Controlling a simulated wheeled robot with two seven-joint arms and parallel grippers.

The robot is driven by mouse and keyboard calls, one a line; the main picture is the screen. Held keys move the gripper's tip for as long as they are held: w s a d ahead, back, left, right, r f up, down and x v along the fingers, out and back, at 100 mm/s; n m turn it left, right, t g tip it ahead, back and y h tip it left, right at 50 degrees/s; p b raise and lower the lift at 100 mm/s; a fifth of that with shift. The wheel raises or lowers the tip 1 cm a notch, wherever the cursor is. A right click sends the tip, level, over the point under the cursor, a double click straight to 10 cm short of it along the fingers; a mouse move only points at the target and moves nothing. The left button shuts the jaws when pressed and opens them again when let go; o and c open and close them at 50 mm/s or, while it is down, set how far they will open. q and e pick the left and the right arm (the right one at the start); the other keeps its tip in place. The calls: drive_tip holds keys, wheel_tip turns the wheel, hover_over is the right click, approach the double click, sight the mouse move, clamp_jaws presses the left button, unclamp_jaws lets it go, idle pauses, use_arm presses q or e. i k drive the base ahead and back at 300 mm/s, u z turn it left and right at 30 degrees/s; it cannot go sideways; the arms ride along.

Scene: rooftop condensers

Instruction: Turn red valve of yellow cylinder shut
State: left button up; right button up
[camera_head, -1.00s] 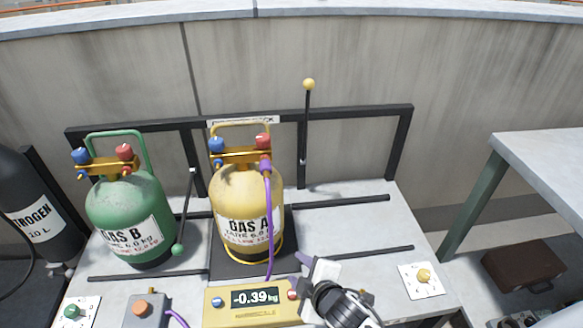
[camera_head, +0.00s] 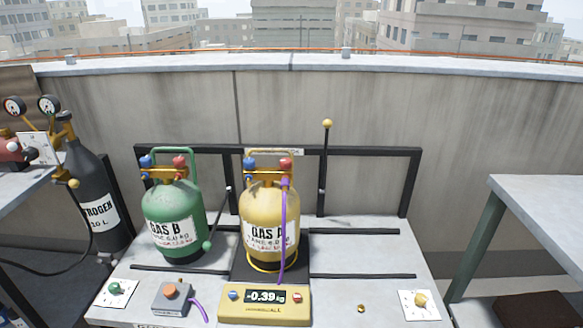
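The yellow cylinder (camera_head: 270,222), labelled GAS A, stands upright on a dark scale platform (camera_head: 242,264) on the bench. Its red valve (camera_head: 286,164) is at the top right of its brass manifold, and its blue valve (camera_head: 249,164) is at the top left. A purple hose (camera_head: 283,235) runs down from below the red valve along the cylinder's front. How far the red valve is turned cannot be told. Neither of my grippers shows in the head view.
A green GAS B cylinder (camera_head: 173,220) stands just left, with its own red valve (camera_head: 179,161). The scale display (camera_head: 264,297) reads -0.39 kg. A black lever with yellow knob (camera_head: 327,124) rises behind. A small brass piece (camera_head: 361,308) lies front right. The bench's right side is mostly clear.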

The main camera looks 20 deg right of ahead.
sight(285, 163)
drive_tip(key=u, duration=0.45)
drive_tip(key=i, duration=1.2)
drive_tip(key=z, duration=0.6)
